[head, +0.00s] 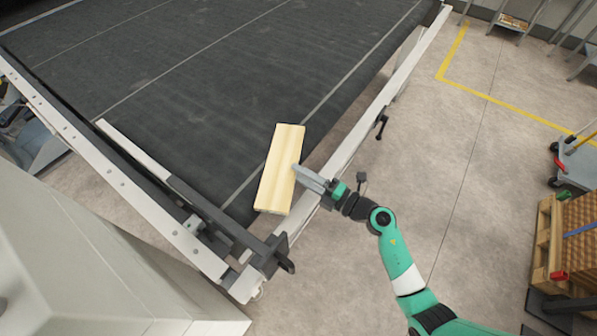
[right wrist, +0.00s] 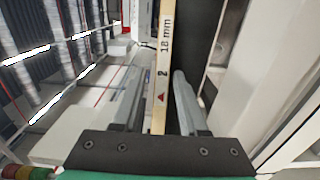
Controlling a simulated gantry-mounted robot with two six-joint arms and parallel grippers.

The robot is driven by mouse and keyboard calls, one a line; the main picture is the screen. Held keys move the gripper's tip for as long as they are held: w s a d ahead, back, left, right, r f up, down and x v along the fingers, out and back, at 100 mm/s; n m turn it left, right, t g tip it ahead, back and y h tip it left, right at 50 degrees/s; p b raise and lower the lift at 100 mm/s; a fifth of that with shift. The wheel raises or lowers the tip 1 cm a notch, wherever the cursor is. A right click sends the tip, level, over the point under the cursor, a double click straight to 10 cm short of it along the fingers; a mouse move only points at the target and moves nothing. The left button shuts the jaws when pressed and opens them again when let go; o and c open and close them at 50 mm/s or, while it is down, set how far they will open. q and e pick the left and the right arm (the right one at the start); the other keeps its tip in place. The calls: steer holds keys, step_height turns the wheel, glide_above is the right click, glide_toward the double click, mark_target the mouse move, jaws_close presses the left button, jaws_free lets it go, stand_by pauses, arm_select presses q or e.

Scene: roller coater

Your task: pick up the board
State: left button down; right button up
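The board (head: 280,168) is a pale wooden plank at the near right corner of the dark conveyor belt (head: 190,110). It appears to lie flat, with its near end close to the belt's end. My right gripper (head: 297,169) reaches in from the right to the board's long right edge. In the right wrist view, the board's narrow edge (right wrist: 162,85), printed "18 mm", stands between the two fingers of my right gripper (right wrist: 164,75). A gap shows beside the left finger, so the gripper looks open around the edge. My left gripper is not in view.
A light metal side rail (head: 365,132) with a small black handle (head: 381,125) runs along the belt's right side. A dark bar (head: 215,217) crosses near the belt's end. A wooden pallet load (head: 578,235) and open floor lie to the right.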

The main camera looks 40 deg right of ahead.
jaws_close()
stand_by(0.6)
steer(key=s+d+r+p, duration=0.1)
steer(key=s+r+p, duration=0.2)
steer(key=s+p, duration=0.3)
steer(key=s+d+r+p, duration=0.2)
steer(key=s+r+p, duration=0.2)
steer(key=s+p, duration=0.2)
steer(key=shift+s+r, duration=0.3)
steer(key=shift+s, duration=0.55)
